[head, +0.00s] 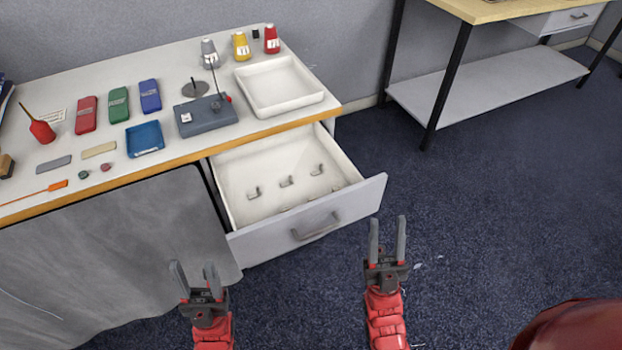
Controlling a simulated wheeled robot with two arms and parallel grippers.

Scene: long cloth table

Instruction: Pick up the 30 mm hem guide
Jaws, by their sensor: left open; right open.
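An open drawer (345,210) under the table's right end holds several small grey metal pieces. Three stand in a row: a left piece (254,192), a middle piece (287,181) and a right piece (317,169). More lie near the drawer's front wall, partly hidden by it. I cannot read any size marks, so I cannot tell which is the 30 mm hem guide. My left gripper (193,270) is open and empty, in front of the table cloth and left of the drawer.
The tabletop (215,155) carries a white tray (262,112), a grey box device (203,114), a blue tray (145,139), several coloured cases, and spools at the back. A second table (490,85) stands at the back right.

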